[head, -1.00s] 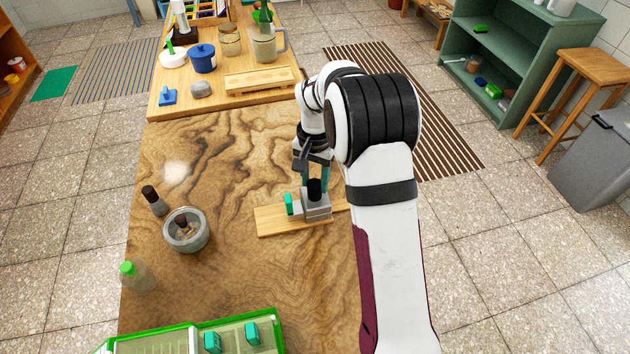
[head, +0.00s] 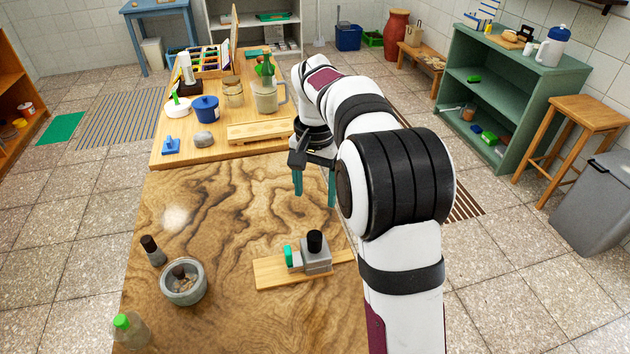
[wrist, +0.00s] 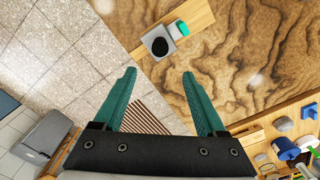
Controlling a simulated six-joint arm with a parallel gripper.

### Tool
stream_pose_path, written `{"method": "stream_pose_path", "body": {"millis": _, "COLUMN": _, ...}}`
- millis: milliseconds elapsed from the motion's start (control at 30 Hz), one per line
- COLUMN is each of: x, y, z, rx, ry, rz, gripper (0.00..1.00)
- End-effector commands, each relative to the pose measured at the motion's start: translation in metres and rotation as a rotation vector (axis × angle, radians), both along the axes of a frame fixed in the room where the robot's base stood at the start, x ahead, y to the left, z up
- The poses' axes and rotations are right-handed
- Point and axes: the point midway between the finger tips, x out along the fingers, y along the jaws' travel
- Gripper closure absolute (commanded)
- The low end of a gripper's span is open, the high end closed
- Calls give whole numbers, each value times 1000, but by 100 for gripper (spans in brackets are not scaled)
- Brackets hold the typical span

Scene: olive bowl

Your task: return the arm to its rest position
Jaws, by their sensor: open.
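My gripper (head: 314,185) is open and empty in the head view. Its teal fingers point down, above the right part of the wooden table (head: 215,225). In the wrist view the two fingers of my gripper (wrist: 165,95) stand wide apart with nothing between them. Below and nearer than the gripper in the head view, a grey block with a black knob (head: 316,252) and a green piece (head: 291,256) sits on a light wooden board (head: 275,272). The block also shows at the top of the wrist view (wrist: 149,40), apart from the fingers.
A grey bowl (head: 184,283), a dark-capped jar (head: 153,250) and a green-capped bottle (head: 129,330) stand on the table's left. A second table behind holds a blue pot (head: 206,109), a mug (head: 268,97) and a wooden block (head: 258,132). The table's middle is clear.

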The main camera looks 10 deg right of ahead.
Motion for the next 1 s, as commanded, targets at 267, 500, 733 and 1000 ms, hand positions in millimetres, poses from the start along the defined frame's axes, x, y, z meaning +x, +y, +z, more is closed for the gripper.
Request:
{"method": "stream_pose_path", "body": {"millis": 267, "x": 0, "y": 0, "z": 27, "rx": 1, "ry": 1, "rz": 0, "gripper": 26}}
{"method": "stream_pose_path", "body": {"millis": 500, "x": 0, "y": 0, "z": 27, "rx": 1, "ry": 1, "rz": 0, "gripper": 26}}
{"method": "stream_pose_path", "body": {"millis": 733, "x": -30, "y": 8, "z": 40, "rx": 15, "ry": 0, "rz": 24, "gripper": 26}}
{"method": "stream_pose_path", "body": {"millis": 1000, "x": -246, "y": 49, "z": 32, "rx": 122, "ry": 2, "rz": 152, "gripper": 26}}
